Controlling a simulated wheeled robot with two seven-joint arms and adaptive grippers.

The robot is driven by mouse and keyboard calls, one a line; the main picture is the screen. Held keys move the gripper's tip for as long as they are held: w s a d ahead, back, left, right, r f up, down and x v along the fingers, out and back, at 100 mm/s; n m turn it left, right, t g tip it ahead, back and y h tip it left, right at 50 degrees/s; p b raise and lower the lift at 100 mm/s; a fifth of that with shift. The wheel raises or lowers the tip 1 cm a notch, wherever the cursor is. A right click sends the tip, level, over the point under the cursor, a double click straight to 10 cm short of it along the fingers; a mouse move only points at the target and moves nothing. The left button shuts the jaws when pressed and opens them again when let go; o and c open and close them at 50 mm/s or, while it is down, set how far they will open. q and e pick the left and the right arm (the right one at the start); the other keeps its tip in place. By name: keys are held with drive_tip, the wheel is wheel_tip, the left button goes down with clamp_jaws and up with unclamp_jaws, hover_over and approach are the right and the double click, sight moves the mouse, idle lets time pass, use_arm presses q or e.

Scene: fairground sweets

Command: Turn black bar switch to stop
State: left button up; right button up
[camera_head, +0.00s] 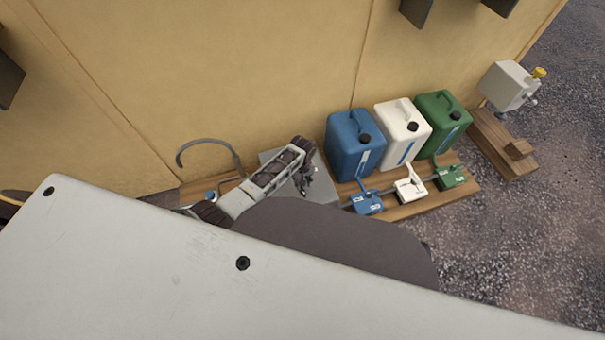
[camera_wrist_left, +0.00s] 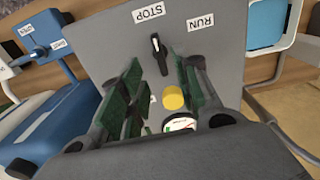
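The black bar switch (camera_wrist_left: 157,48) is on a grey control box (camera_wrist_left: 110,40), which also shows in the head view (camera_head: 323,190). The bar has a white mark near its tip and points toward the STOP label (camera_wrist_left: 149,12). The RUN label (camera_wrist_left: 200,22) is to its right. My left gripper (camera_wrist_left: 163,68) is open, its green-padded fingers apart on either side of the switch. I cannot tell whether they touch it. In the head view my left gripper (camera_head: 305,163) is over the box, and the switch is hidden. My right gripper is not in view.
A yellow button (camera_wrist_left: 172,97) and a partly hidden gauge (camera_wrist_left: 180,125) are below the switch. Blue (camera_head: 350,147), white (camera_head: 398,125) and green (camera_head: 437,112) canisters stand beside the box on a wooden board (camera_head: 405,210), with small valves in front. A tan wall (camera_head: 230,80) rises behind.

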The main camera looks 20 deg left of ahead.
sight(302, 189)
use_arm(q)
drive_tip(key=shift+r, duration=2.75)
drive_tip(key=shift+s, duration=0.1)
